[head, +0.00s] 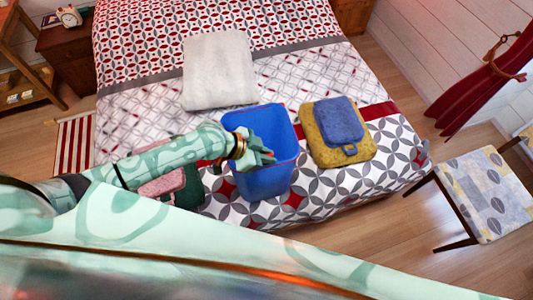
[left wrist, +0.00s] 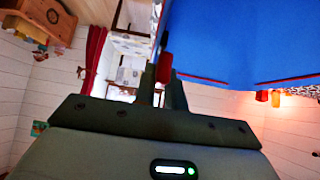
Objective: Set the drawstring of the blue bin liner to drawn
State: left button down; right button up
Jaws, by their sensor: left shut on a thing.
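The blue bin liner (head: 265,182) stands upright and open on the bed, a boxy blue bag with a thin red line around its rim. My left gripper (head: 266,157) reaches in from the left over its mouth. In the left wrist view the liner (left wrist: 245,40) fills the upper right, with a red line along its edge. There my left gripper (left wrist: 163,85) is shut on a small red piece (left wrist: 165,67), which looks like part of the drawstring. The gripper hides some of the rim in the head view. My right gripper is not in view.
The patterned bed (head: 345,85) bears a white folded blanket (head: 219,70), a yellow folded cloth (head: 350,155) under a blue one (head: 339,120), and a pink folded cloth (head: 163,186) beside my left arm. A chair (head: 480,195) stands right. Bare floor lies between.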

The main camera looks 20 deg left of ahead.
pick_arm(q)
notch_tip(320, 180, up, 4)
jog(key=p, duration=0.4)
jog(key=shift+r, duration=0.2)
jog(key=shift+f, duration=0.2)
jog(key=c, duration=1.4)
grip_release()
jog(key=shift+c, duration=0.2)
jog(key=v, duration=1.6)
jog(key=shift+r, duration=0.1)
